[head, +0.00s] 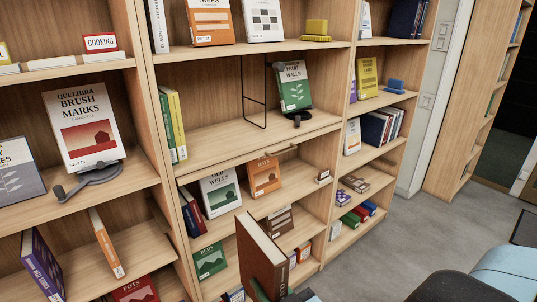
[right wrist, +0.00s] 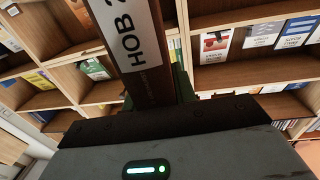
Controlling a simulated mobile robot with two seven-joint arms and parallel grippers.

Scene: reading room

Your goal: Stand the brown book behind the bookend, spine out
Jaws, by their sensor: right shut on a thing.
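The brown book (head: 262,252) is upright and tilted in front of the lower shelves in the head view, with its pale page edge showing. My right gripper (head: 266,292) is shut on its lower end at the bottom edge of the picture. In the right wrist view the brown book (right wrist: 148,85) rises from the gripper (right wrist: 165,100), and its white spine label faces the camera. The black wire bookend (head: 254,98) stands on the middle shelf, apart from the book and above it. My left gripper is not in view.
A yellow and a green book (head: 173,125) stand at the left end of the bookend's shelf (head: 220,135). The green "Fruit Walls" book (head: 294,88) is on a dark stand to the right. Bare board lies between. The shelf below holds "Old Wells" (head: 220,192) and an orange book (head: 265,177).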

